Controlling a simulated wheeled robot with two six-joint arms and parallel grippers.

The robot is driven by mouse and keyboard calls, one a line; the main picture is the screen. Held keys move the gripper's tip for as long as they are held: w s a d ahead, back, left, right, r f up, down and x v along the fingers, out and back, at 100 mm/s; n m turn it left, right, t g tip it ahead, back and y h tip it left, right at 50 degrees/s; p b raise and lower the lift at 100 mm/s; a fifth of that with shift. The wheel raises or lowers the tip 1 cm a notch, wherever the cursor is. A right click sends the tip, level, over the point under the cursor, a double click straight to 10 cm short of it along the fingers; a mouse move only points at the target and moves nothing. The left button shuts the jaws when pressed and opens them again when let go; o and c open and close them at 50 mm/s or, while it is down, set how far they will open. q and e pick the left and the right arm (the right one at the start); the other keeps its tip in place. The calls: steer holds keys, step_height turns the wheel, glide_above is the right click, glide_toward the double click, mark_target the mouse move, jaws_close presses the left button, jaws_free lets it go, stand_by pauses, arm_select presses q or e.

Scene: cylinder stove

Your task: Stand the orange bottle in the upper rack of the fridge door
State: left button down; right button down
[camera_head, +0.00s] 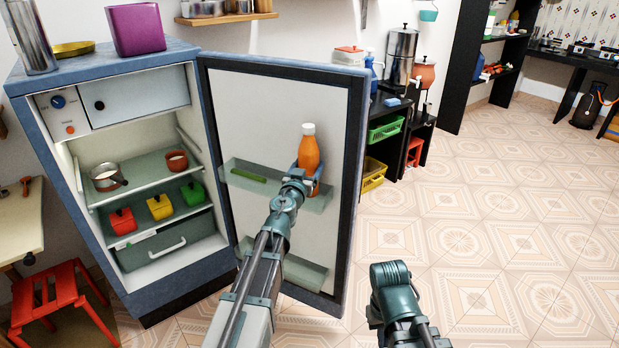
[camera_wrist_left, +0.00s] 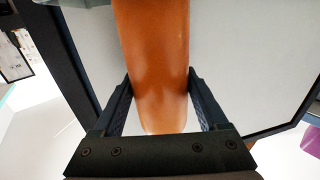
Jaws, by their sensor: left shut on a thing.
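The orange bottle (camera_head: 309,153) with a white cap stands upright at the upper rack (camera_head: 312,202) of the open fridge door (camera_head: 284,100). My left gripper (camera_head: 302,180) is shut on the bottle's side, and the bottle (camera_wrist_left: 155,60) also fills the middle of the left wrist view between the two fingers (camera_wrist_left: 160,110). The bottle's lower part is partly hidden by the gripper in the head view, so I cannot tell whether its base rests on the rack floor. My right arm shows low in the head view, but its fingertips are not visible.
A green item (camera_head: 248,175) lies in the left part of the upper rack. A lower rack (camera_head: 305,270) sits below, partly behind my left arm. The fridge (camera_head: 130,170) stands open at left. A black shelf with baskets (camera_head: 385,128) is right of the door. The tiled floor at right is clear.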

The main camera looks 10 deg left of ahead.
mark_target(309, 173)
arm_select(q)
step_height(309, 173, down, 3)
steer(key=shift+r+b, duration=0.1)
steer(key=shift+b, duration=0.9)
steer(key=shift+w+f, duration=0.15)
steer(key=shift+f, duration=0.1)
steer(key=shift+w+r, duration=0.1)
steer(key=shift+f+b, duration=0.2)
steer(key=shift+b, duration=0.15)
jaws_free()
steer(key=shift+r, duration=0.1)
steer(key=shift+r, duration=0.15)
